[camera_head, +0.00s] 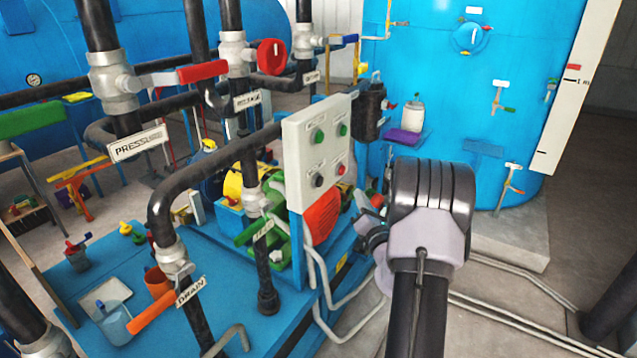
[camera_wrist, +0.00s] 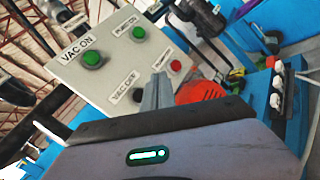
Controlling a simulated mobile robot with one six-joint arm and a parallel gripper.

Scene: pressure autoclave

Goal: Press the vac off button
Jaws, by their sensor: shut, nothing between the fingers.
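A pale control panel (camera_head: 327,155) stands on blue posts, with two green buttons above and a black and a red one below. In the wrist view, the black vac off button (camera_wrist: 138,95) is at the panel's lower left, with the label "VAC OFF" beside it. It also shows in the head view (camera_head: 317,180). My gripper (camera_wrist: 158,88) is shut and empty, its grey fingers pointing at the panel, just right of the black button in the picture. The gap to the panel is hard to judge. In the head view my arm largely hides the gripper.
The green VAC ON button (camera_wrist: 92,59), green PUMP ON button (camera_wrist: 138,32) and red button (camera_wrist: 176,66) are close by. A red-orange guard (camera_head: 321,217) is below the panel. Black pipes with a DRAIN valve (camera_head: 173,262) stand to the left.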

